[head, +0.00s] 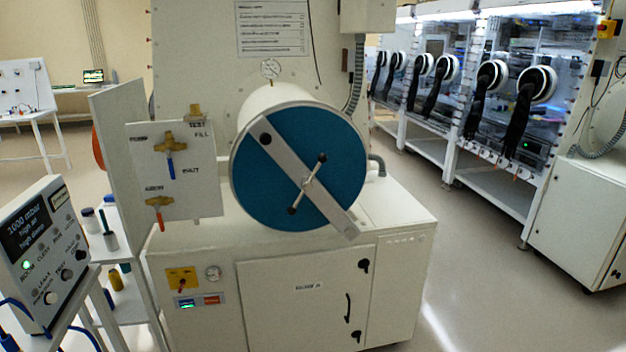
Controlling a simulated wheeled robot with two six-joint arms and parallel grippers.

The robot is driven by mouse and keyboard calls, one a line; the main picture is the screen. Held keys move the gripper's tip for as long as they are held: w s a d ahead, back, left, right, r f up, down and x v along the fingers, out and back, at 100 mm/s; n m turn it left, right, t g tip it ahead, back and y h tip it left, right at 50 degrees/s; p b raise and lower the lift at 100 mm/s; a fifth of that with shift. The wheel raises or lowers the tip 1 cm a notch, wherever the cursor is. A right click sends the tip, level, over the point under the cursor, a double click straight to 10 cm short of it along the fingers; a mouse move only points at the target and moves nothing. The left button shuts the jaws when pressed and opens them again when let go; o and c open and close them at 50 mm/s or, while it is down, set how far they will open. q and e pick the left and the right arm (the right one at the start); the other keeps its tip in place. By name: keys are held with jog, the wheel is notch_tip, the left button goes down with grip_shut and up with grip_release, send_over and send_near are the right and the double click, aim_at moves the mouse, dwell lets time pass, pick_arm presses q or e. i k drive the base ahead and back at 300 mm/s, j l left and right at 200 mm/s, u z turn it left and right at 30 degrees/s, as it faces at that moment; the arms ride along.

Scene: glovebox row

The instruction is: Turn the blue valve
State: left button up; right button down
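The blue valve (171,168) is a brass valve on a white upright panel (200,185), left of centre in the head view. Its small blue lever hangs straight down from the brass body. The labels FILL and SHUT seem to stand to its right. Below it on the same panel is a second brass valve with a red-orange lever (161,221), also pointing down. Neither of my grippers shows in the head view, and nothing touches the blue valve.
Right of the panel, a round blue door (330,145) with a diagonal bar and handle sticks out over a white cabinet (300,300). A control box (45,255) stands at the lower left, near a shelf with bottles (110,240). Gloveboxes (510,90) line the right.

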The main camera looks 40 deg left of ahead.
aim_at(168, 151)
jog(key=i, duration=0.3)
jog(key=i+u, duration=0.25)
jog(key=u, duration=0.2)
jog(key=i+l+u, duration=0.2)
jog(key=u, duration=2.5)
jog(key=k+l+z, duration=0.1)
jog(key=z, duration=1.4)
jog(key=i+j+u, duration=0.25)
jog(key=j, duration=0.25)
jog(key=i+j+u, duration=0.25)
jog(key=j, duration=0.2)
jog(key=i, duration=0.05)
